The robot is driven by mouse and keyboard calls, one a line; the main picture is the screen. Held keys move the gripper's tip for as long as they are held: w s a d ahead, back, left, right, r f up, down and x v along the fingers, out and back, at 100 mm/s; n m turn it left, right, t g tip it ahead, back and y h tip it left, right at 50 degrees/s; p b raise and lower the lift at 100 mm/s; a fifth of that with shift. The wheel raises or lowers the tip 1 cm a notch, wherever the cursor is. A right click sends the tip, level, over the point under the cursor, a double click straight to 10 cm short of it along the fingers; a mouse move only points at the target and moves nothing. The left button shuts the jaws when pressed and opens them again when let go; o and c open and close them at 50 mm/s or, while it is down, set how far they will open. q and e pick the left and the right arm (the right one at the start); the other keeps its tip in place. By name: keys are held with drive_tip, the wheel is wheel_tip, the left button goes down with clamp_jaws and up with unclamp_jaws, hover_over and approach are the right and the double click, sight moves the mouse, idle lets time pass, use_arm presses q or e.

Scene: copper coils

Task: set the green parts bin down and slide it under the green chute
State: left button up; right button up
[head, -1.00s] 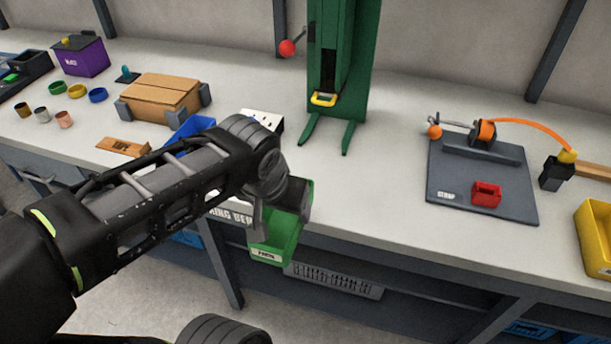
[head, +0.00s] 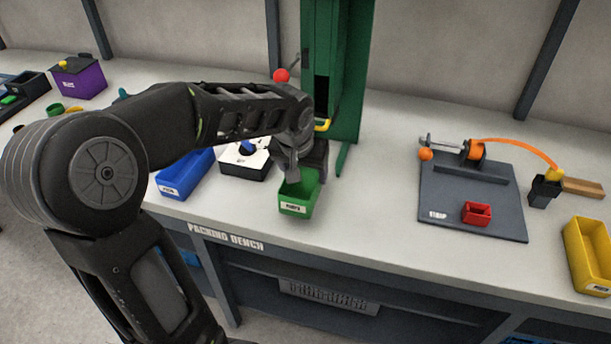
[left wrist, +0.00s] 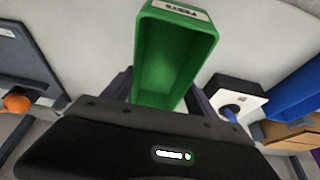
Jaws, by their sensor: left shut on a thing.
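The green parts bin (head: 300,196) is over the front part of the bench in the head view, just in front of the green chute (head: 343,60). It looks upright and empty, with a white label on its front; I cannot tell whether its base touches the bench. My left gripper (head: 303,165) is shut on the bin's far side. In the left wrist view the open green bin (left wrist: 176,55) lies between the fingers of my left gripper (left wrist: 158,95). My arm hides part of the chute's foot. My right gripper is not in view.
A blue bin (head: 186,174) and a white-topped box (head: 243,160) stand left of the green bin. A yellow bin (head: 588,255) is at the far right. The bench between is clear.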

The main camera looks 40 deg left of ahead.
sight(306, 185)
use_arm(q)
drive_tip(key=shift+w+a, duration=0.15)
drive_tip(key=shift+w, duration=0.2)
drive_tip(key=shift+f, duration=0.1)
drive_tip(key=shift+f, duration=1.65)
drive_tip(key=shift+f, duration=0.2)
drive_tip(key=o, duration=1.4)
